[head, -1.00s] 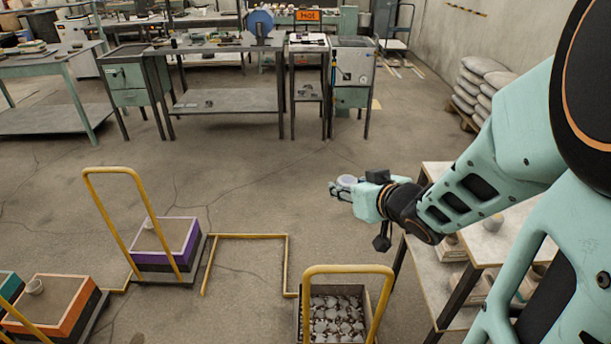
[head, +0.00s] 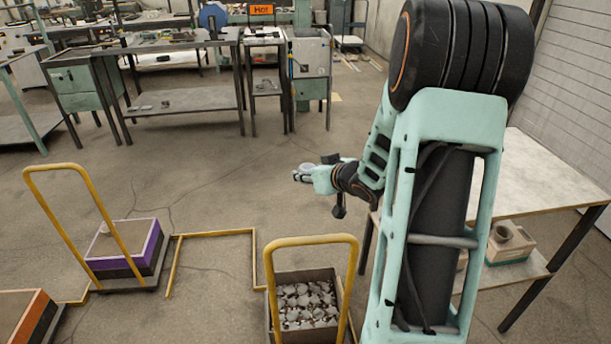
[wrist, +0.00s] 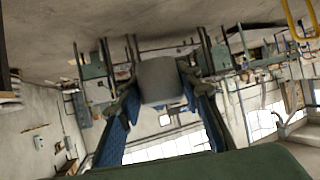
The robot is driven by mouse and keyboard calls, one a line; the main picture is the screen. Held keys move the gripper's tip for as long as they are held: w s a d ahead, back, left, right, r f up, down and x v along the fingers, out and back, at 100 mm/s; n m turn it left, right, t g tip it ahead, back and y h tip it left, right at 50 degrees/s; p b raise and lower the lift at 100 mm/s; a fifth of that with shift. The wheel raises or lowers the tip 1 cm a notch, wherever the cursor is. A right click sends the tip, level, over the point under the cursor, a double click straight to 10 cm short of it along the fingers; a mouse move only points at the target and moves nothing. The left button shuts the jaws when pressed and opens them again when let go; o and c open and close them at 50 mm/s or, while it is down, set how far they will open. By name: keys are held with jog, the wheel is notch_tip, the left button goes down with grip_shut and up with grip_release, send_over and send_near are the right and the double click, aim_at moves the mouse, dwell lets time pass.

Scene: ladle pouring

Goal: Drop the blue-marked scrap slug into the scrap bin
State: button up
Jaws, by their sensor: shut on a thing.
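My gripper (head: 303,175) is at the centre of the head view, held out over open floor beyond the scrap bin. It is shut on a grey slug (wrist: 160,80), which sits between the two fingers in the wrist view. In the head view the slug (head: 307,167) is a small pale piece at the fingers. I cannot make out a blue mark on it. The scrap bin (head: 304,275) is an open grey box filled with pale metal pieces, low in the head view. The gripper is above and apart from it.
A yellow handle loop (head: 311,239) rises over the bin. A purple-edged box on a cart (head: 158,246) and an orange-edged box (head: 38,318) stand left. A pale-topped table (head: 545,180) is right of my arm. Floor beyond the bin is clear.

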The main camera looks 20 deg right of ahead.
notch_tip(320, 180, down, 6)
jog(key=b, duration=0.6)
jog(key=shift+r, duration=0.25)
jog(key=o, duration=1.4)
jog(key=v, duration=1.2)
